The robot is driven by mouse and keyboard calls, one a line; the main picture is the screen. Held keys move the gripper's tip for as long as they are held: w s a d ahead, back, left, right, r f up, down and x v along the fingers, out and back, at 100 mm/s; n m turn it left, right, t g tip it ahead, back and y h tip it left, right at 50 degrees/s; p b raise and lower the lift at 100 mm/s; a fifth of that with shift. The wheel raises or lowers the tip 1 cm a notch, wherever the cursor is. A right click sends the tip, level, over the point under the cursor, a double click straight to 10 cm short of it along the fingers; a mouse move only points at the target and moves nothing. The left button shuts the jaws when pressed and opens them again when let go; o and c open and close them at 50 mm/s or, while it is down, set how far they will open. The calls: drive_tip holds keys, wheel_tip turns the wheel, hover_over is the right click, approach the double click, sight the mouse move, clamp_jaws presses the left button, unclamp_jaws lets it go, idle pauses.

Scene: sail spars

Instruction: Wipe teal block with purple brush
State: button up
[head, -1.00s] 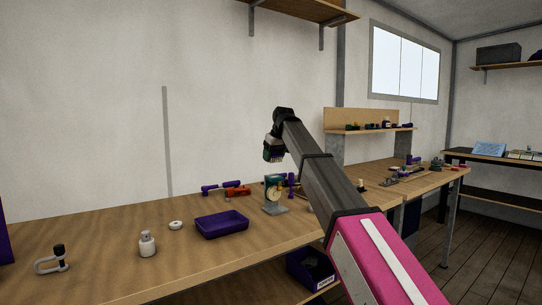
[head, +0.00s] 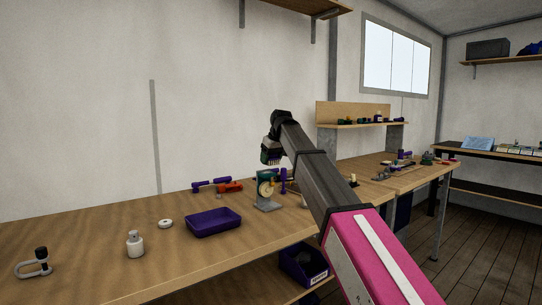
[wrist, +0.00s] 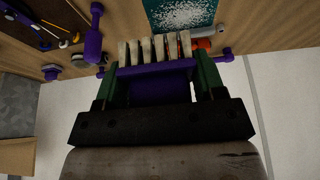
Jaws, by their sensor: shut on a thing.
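My gripper (wrist: 157,78) is shut on the purple brush (wrist: 160,92), with a green finger on each side of it. The brush's cream bristles (wrist: 153,50) point away from the palm. The teal block (wrist: 180,14) shows beyond the bristles, cut off by the top edge, with a white speckled patch on its face. In the head view my gripper (head: 271,152) hangs above the bench, just over a teal piece (head: 263,174) on a grey stand with a pale round face; this seems to be the teal block. The bristles look apart from it.
A purple tray (head: 213,222), a white ring (head: 165,223), a white bottle (head: 135,244) and a clamp (head: 34,263) stand on the bench to the left. Purple and orange tools (head: 229,187) lie behind. A purple bin (head: 303,265) is below the bench.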

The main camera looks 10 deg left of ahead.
sight(261, 173)
drive_tip(key=shift+f, duration=0.7)
drive_tip(key=shift+f, duration=0.9)
idle(1.0)
drive_tip(key=shift+s+a, duration=0.85)
drive_tip(key=shift+s, duration=0.2)
drive_tip(key=shift+s+a, duration=0.1)
drive_tip(key=shift+s, duration=0.05)
drive_tip(key=shift+s+a, duration=0.8)
drive_tip(key=shift+s, duration=0.1)
drive_tip(key=shift+w, duration=0.1)
drive_tip(key=shift+w+d, duration=0.9)
drive_tip(key=shift+w, duration=0.1)
